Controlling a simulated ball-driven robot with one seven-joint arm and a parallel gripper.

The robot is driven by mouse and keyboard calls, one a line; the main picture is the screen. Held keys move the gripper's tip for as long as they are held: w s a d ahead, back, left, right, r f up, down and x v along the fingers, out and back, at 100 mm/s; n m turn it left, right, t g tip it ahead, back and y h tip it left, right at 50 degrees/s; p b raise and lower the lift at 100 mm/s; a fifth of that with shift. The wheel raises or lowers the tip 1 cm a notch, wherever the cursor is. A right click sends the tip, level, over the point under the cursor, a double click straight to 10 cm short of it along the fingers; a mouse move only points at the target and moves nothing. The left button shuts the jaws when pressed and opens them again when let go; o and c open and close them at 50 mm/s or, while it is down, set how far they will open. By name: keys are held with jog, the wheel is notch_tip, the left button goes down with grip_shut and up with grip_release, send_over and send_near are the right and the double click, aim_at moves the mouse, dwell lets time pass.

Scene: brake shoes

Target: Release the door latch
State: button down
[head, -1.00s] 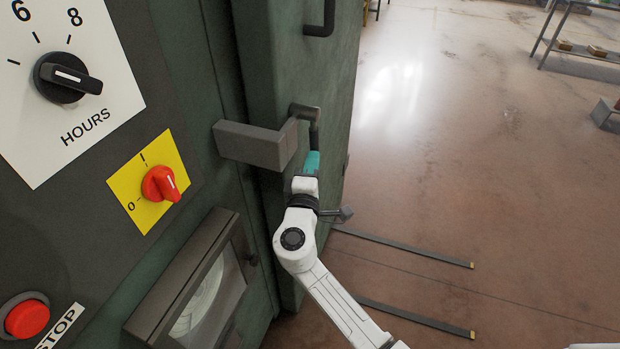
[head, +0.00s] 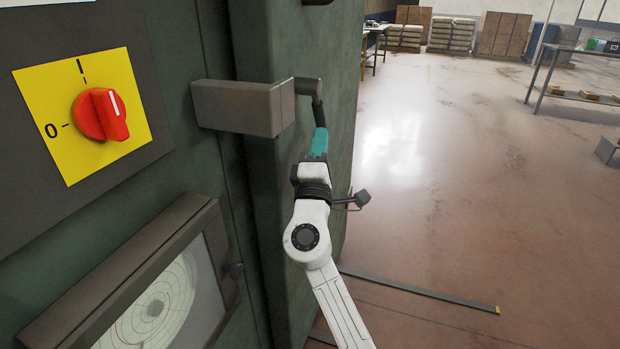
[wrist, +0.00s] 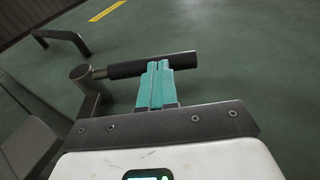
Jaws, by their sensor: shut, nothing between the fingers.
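The door latch has a grey block (head: 243,107) across the seam between the green cabinet and the green door (head: 295,48). Its dark lever (head: 308,86) sticks out from the block's right end and bends down. In the wrist view the lever shows as a dark round bar (wrist: 152,65) on a round pivot. My gripper (head: 319,142) is at the lower end of the lever, its teal fingers shut together with nothing between them.
A red switch (head: 100,114) on a yellow plate and a round chart recorder (head: 155,308) are on the cabinet at left. A grab handle (wrist: 62,38) is on the door. Floor rails (head: 420,288) lie at lower right. The floor at right is mostly open.

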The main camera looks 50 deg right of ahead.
jog(key=d+t+b, duration=0.1)
jog(key=b, duration=0.4)
jog(key=w+d+n+t+h+b, duration=0.1)
jog(key=b, duration=0.4)
jog(key=d+r+b, duration=0.1)
jog(key=d+b, duration=0.1)
jog(key=b, duration=0.3)
jog(key=shift+w+n+t+h+b, duration=0.25)
jog(key=shift+n+t+h+b, duration=0.05)
jog(key=shift+t+h, duration=0.1)
jog(key=shift+w+d+r+b, duration=0.15)
jog(key=shift+d+r+b, duration=0.25)
jog(key=shift+b, duration=0.25)
jog(key=w+d+r, duration=0.1)
jog(key=d+r, duration=0.2)
jog(key=r, duration=0.2)
jog(key=shift+w+d+r+b, duration=0.15)
jog(key=shift+d+r+b, duration=0.25)
jog(key=shift+r, duration=0.1)
notch_tip(320, 180, down, 14)
jog(key=s+b, duration=0.2)
jog(key=b, duration=0.4)
jog(key=shift+s+d, duration=0.25)
jog(key=shift+d, duration=0.2)
